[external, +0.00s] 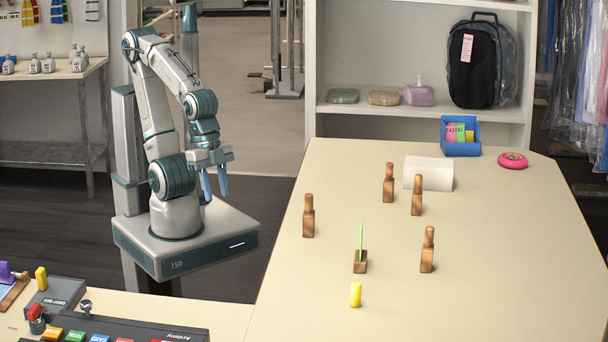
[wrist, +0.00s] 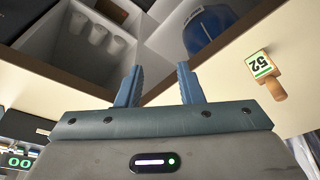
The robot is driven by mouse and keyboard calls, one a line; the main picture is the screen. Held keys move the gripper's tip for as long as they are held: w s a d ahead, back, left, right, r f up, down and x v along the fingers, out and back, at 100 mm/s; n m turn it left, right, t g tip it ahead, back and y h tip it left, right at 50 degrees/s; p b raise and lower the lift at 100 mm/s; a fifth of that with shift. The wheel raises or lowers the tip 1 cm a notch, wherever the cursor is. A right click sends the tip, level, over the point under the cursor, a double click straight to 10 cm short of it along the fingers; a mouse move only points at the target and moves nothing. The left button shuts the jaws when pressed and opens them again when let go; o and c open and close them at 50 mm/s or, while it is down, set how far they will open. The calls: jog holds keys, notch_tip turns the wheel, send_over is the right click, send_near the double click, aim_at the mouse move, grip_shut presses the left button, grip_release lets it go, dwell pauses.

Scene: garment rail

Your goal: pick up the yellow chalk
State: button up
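A short yellow cylinder (external: 355,294), which looks like the yellow chalk, stands upright near the front of the cream table (external: 470,300) in the external view. Another yellow piece (external: 41,278) stands at the far left by a grey box; I cannot tell its exact shape. My gripper (external: 214,184) hangs above my base, left of the table and well apart from the cylinder. In the wrist view my gripper (wrist: 158,85) has its two blue fingers apart with nothing between them. No yellow chalk shows in the wrist view.
Several wooden-handled stamps (external: 308,217) stand around the table. A small wooden block with a green upright strip (external: 360,262) is just behind the cylinder. A white block (external: 430,174), blue bin (external: 460,137) and pink disc (external: 513,160) are farther back. The cylinder's right side is clear.

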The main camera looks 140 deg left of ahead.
jog(key=shift+o, duration=0.6)
jog(key=shift+w+r, duration=0.1)
jog(key=w+r, duration=0.4)
jog(key=w, duration=0.5)
jog(key=t+p, duration=0.1)
jog(key=p, duration=0.2)
send_over(356, 283)
jog(key=s, duration=0.4)
notch_tip(356, 283, down, 3)
jog(key=p+x, duration=0.1)
jog(key=x, duration=0.7)
jog(key=shift+w+d+f+p, duration=0.1)
jog(key=shift+d+f+p, duration=0.15)
jog(key=shift+p, duration=0.1)
jog(key=shift+t, duration=0.3)
jog(key=shift+p+x, duration=1.05)
jog(key=shift+x, duration=1.55)
jog(key=shift+a, duration=0.15)
grip_shut()
